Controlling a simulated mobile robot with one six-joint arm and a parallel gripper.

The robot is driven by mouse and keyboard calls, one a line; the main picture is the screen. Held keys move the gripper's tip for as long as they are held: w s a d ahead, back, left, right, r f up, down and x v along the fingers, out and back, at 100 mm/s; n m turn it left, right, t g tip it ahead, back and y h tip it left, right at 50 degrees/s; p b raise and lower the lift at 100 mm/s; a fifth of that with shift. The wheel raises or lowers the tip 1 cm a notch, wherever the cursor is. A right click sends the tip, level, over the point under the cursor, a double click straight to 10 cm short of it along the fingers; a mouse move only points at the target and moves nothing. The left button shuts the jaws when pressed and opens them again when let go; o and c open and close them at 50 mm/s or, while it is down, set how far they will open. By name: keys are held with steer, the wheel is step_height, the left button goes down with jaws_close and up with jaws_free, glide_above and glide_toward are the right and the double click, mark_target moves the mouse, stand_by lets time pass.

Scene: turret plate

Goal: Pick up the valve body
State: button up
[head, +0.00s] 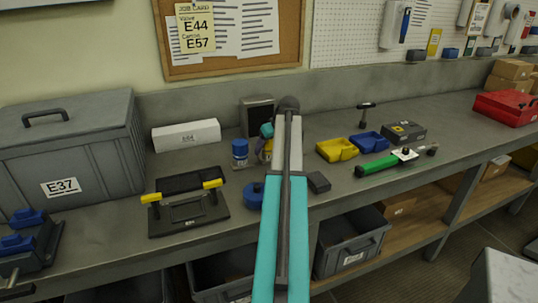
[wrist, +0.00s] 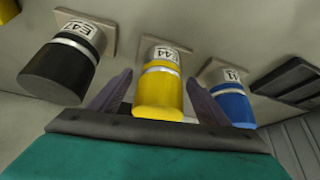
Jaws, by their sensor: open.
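The yellow valve body (wrist: 158,92), labelled E44, stands on a square plate in the wrist view, between a black one (wrist: 60,68) labelled E47 and a blue one (wrist: 232,100) whose label is partly hidden. My gripper (wrist: 157,97) is open, with one finger on each side of the yellow body; I cannot tell whether they touch it. In the head view, the yellow body (head: 264,151) is mostly hidden behind my arm, the blue one (head: 240,153) stands left of it, and the black one is hidden.
On the bench (head: 350,205) are a grey case (head: 75,150), a white carton (head: 186,135), a black tray with yellow clips (head: 187,213), yellow and blue bins (head: 338,149) and a green-handled tool (head: 380,165). Bare bench shows further right.

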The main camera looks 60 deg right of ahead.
steer(key=c, duration=1.7)
steer(key=shift+w+r, duration=0.1)
steer(key=shift+r, duration=0.05)
steer(key=shift+r+b, duration=0.65)
steer(key=shift+r, duration=0.95)
steer(key=shift+s+a+r+b, duration=0.25)
steer(key=shift+s+a+b, duration=0.5)
steer(key=shift+s, duration=1.75)
steer(key=shift+s+a+r+b, duration=0.3)
steer(key=shift+s+a, duration=0.9)
steer(key=shift+s, duration=1.3)
steer(key=shift+s+a+r+b, duration=0.35)
steer(key=shift+s+a, duration=0.6)
steer(key=shift+s, duration=1.55)
steer(key=shift+s+f, duration=0.1)
steer(key=shift+s, duration=0.05)
